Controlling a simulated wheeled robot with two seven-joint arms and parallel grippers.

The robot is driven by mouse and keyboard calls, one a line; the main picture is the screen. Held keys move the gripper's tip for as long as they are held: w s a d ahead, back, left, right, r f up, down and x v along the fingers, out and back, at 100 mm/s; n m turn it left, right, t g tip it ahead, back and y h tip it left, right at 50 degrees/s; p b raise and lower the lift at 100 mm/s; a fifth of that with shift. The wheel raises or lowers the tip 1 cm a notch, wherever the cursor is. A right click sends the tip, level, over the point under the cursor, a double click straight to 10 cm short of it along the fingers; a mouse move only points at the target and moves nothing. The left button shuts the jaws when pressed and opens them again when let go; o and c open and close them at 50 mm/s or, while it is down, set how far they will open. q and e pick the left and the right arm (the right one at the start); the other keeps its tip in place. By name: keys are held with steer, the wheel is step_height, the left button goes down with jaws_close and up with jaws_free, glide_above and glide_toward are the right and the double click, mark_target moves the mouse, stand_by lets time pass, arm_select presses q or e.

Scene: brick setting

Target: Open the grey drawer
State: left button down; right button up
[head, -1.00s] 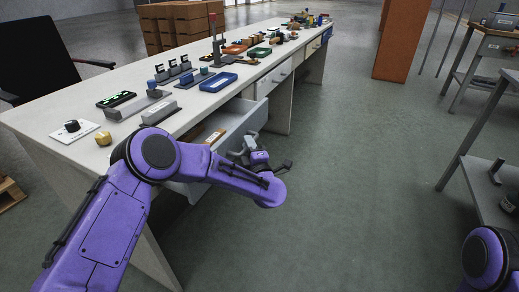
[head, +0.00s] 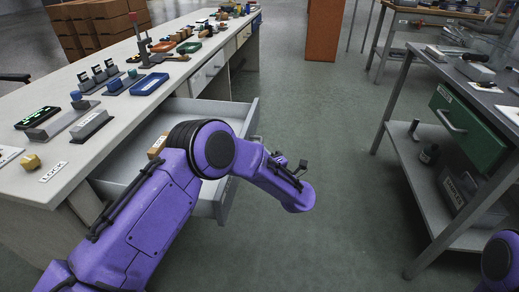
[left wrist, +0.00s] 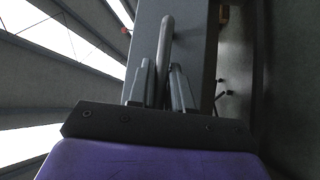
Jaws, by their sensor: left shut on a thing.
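The grey drawer (head: 205,112) stands pulled out from the long white bench in the head view, its inside showing. A brown block with a pale label (head: 157,147) lies in it. My left arm crosses in front of the drawer and hides part of its front. My left gripper's fingers are hidden in the head view. In the left wrist view my left gripper (left wrist: 160,88) is shut on the drawer's bar handle (left wrist: 166,42), one finger on each side, with the grey drawer front (left wrist: 196,50) beside it. My right gripper is out of view.
The white bench (head: 60,165) carries several small tools and trays. At right a grey workbench has a green drawer (head: 466,130) and a low shelf (head: 405,160). An orange-brown pillar (head: 322,30) stands at the back. The floor (head: 320,120) between the benches is clear.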

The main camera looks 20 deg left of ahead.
arm_select(q)
steer(key=shift+w+d, duration=0.1)
steer(key=shift+d, duration=0.35)
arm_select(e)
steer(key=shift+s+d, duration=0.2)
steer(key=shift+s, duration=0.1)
arm_select(q)
steer(key=c, duration=1.2)
jaws_free()
steer(key=shift+o, duration=0.2)
steer(key=v, duration=1)
steer(key=shift+d+p, duration=0.25)
steer(key=shift+p, duration=0.15)
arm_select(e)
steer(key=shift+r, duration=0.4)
